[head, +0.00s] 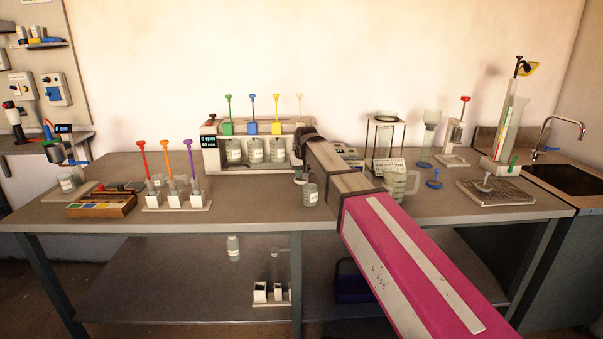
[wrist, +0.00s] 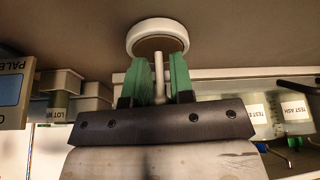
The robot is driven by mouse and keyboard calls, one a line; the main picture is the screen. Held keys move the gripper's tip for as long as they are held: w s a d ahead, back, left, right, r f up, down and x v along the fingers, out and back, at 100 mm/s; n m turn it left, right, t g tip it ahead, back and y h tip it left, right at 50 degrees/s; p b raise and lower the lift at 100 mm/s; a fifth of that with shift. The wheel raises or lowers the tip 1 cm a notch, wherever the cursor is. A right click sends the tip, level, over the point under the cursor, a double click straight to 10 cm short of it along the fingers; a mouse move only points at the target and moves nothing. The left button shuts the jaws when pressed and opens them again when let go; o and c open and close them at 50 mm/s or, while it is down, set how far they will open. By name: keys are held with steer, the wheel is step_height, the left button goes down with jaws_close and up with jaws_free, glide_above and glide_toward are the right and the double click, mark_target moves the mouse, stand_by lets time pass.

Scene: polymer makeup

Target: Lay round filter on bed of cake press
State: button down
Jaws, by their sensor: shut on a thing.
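My gripper (wrist: 160,80) has two green fingers, shut on the thin stem of a round, white-rimmed disc. This disc (wrist: 158,28) looks like the round filter, with a darker flat face inside its rim. It is just beyond the fingertips in the wrist view. In the head view my arm reaches over the middle of the bench, and the gripper end is small and mostly hidden. A pale stand with a red-topped rod (head: 459,125) at the bench's right may be the cake press; I cannot tell for sure.
A rack of jars (head: 256,150) with coloured handles stands close left of my arm. A white block row (head: 176,200) with coloured rods is at front left. A glass jug (head: 400,184) stands right of my arm. A grey plate (head: 497,192) lies near the sink (head: 565,182).

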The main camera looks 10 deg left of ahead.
steer(key=c, duration=1)
jaws_free()
steer(key=shift+f, duration=0.1)
